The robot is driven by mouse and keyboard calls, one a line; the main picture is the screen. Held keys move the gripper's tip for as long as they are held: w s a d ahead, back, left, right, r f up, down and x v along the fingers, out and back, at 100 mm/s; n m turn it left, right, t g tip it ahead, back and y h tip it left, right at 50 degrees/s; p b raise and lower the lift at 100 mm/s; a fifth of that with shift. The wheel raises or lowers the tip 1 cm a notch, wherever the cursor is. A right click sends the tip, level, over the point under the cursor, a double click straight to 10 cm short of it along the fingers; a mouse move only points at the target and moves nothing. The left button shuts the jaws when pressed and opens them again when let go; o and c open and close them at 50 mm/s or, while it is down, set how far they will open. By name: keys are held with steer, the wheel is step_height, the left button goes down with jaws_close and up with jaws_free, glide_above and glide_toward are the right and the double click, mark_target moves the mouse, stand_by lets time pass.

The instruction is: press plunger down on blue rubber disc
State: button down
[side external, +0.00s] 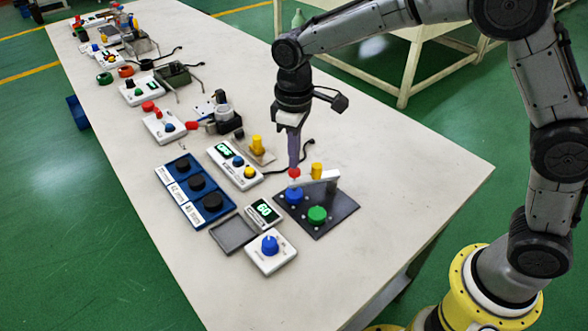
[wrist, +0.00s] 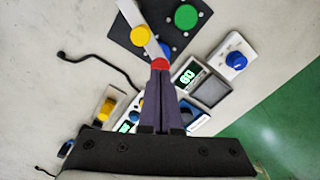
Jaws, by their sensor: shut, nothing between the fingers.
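A dark plate (side external: 332,222) carries a blue rubber disc (side external: 294,197), a green disc (side external: 317,215) and a pale bar (side external: 318,183). A red-topped plunger (side external: 294,173) stands at the left end of the bar, above the blue disc. My gripper (side external: 294,165) is shut and points down, its fingertips at the red top; I cannot tell whether they touch. In the wrist view the red top (wrist: 160,64) sits right at the shut fingertips (wrist: 160,72), and the blue disc (wrist: 166,49) is mostly hidden. A yellow knob (wrist: 140,34) stands by the bar.
A display reading 60 (side external: 264,211), a grey pad (side external: 233,234) and a white box with a blue knob (side external: 270,246) lie left of the plate. A blue tray of black discs (side external: 181,193) is further left. The table's right side is bare.

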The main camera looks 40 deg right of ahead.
step_height(320, 180, up, 9)
stand_by(1.0)
steer(key=shift+r, duration=0.1)
steer(key=s+d+r+m+t, duration=0.3)
steer(key=s+d+r, duration=0.7)
steer(key=s, duration=0.2)
steer(key=s+d+f+m+t, duration=0.2)
steer(key=s+f, duration=0.7)
steer(key=s, duration=0.5)
steer(key=shift+d+m+t, duration=0.3)
steer(key=shift+d+m, duration=0.2)
steer(key=shift+d, duration=0.7)
